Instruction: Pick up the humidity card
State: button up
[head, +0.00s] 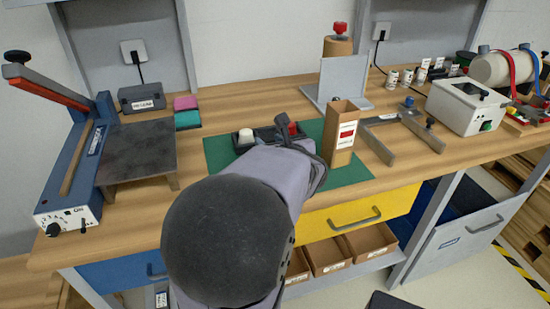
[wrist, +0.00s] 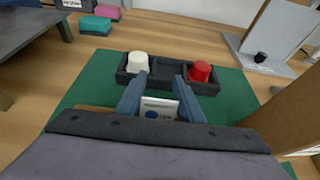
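The humidity card (wrist: 159,112) shows in the wrist view as a small white card with a blue dot. It is low between the two fingers of my gripper (wrist: 158,84), and its lower part is hidden by the gripper body. The fingers are apart, one at each side of the card; I cannot tell whether they touch it. In the head view my arm hides the card and the fingers.
The green mat (head: 351,172) lies under the holder. A tall open cardboard box (head: 342,140) stands close at the right. A grey angled stand (head: 342,82) is behind it.

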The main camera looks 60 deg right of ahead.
jog(key=shift+c, duration=0.9)
notch_tip(320, 180, up, 10)
jog(key=p, duration=0.4)
jog(key=shift+r+p, duration=0.15)
jog(key=shift+p, duration=0.15)
